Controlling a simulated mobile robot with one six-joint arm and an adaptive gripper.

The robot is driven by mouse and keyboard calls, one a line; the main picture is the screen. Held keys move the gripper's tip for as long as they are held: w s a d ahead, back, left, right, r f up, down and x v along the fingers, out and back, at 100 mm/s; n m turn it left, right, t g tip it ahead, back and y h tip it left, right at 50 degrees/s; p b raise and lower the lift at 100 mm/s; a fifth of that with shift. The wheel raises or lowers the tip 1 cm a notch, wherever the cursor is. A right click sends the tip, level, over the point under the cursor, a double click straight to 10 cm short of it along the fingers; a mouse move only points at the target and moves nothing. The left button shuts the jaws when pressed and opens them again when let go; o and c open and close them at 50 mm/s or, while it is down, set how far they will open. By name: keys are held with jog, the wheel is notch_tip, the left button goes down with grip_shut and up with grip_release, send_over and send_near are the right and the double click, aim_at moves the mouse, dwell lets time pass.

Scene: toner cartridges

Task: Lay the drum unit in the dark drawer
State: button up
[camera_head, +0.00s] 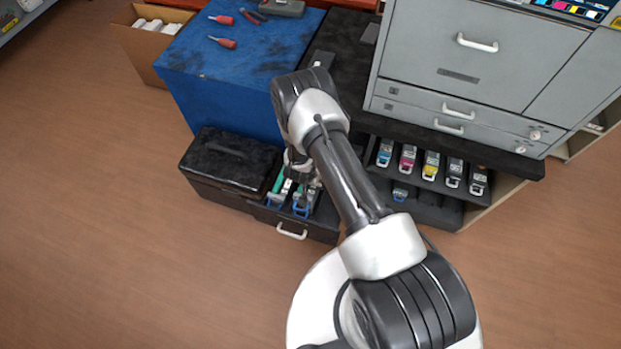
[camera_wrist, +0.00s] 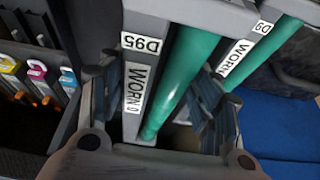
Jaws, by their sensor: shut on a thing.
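The drum unit (camera_wrist: 180,75), with a grey frame, a green roller and labels reading D95 and WORN, is between the fingers of my gripper (camera_wrist: 160,100). My gripper is shut on it. In the head view, my gripper (camera_head: 301,172) is over the open dark drawer (camera_head: 325,231), partly hidden by my arm. The held drum unit (camera_head: 305,199) shows there at the drawer's right part; I cannot tell whether it touches the drawer floor. A second drum unit (camera_head: 279,190), also green and labelled WORN, is beside it on the left, and at the right in the wrist view (camera_wrist: 262,42).
A black case (camera_head: 228,162) stands left of the drawer. A blue-topped cabinet (camera_head: 235,65) is behind. A dark shelf (camera_head: 420,180) with several coloured toner cartridges (camera_head: 430,165) lies right, below the grey printer (camera_head: 480,60). The floor at left is clear.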

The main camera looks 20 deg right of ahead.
jog(key=o, duration=1.7)
jog(key=shift+o, duration=0.2)
